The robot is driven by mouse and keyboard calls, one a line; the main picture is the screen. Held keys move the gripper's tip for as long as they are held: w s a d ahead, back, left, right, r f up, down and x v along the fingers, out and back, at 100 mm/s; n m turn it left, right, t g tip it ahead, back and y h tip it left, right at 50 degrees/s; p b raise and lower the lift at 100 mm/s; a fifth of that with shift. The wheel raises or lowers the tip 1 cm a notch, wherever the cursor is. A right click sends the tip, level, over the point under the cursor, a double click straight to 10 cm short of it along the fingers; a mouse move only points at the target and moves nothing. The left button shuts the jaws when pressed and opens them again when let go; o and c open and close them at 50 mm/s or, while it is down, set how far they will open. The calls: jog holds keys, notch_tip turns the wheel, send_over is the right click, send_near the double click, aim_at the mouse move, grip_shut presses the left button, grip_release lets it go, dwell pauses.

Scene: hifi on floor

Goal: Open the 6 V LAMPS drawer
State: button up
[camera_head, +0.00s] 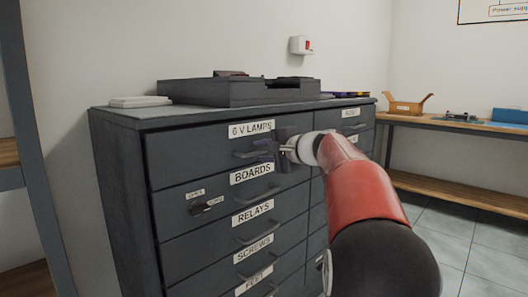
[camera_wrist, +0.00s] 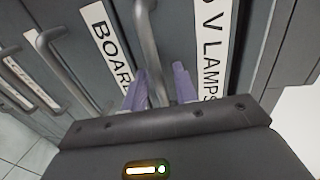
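The 6 V LAMPS drawer (camera_head: 200,145) is the top left drawer of a dark grey cabinet, and its front looks flush and closed. Its white label (camera_head: 250,129) sits above its bar handle (camera_head: 245,154). In the wrist view the 6 V LAMPS label (camera_wrist: 212,45) is on the right and the handle (camera_wrist: 151,50) runs down between my two purple fingers. My gripper (camera_head: 268,146) is at the right part of this handle; it also shows in the wrist view (camera_wrist: 159,72). The fingers stand apart, with a visible gap between handle and right finger. Contact with the left finger is unclear.
The BOARDS drawer (camera_head: 205,197) is directly below, with a small dark key-like part on its front. RELAYS and SCREWS drawers follow under it. A dark grey case (camera_head: 240,93) lies on the cabinet top. A wooden bench (camera_head: 460,127) stands at the right, with clear floor before it.

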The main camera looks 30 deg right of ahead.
grip_shut()
jog(key=shift+s+d, duration=0.1)
jog(key=shift+s, duration=0.05)
jog(key=f+b+v, duration=0.2)
jog(key=v, duration=1)
jog(key=s+f+b+v, duration=0.1)
jog(key=f+b+v, duration=0.1)
jog(key=v, duration=1.1)
jog(key=shift+s+d+f+b, duration=0.15)
jog(key=shift+s+f+b, duration=0.15)
jog(key=shift+f, duration=0.35)
grip_release()
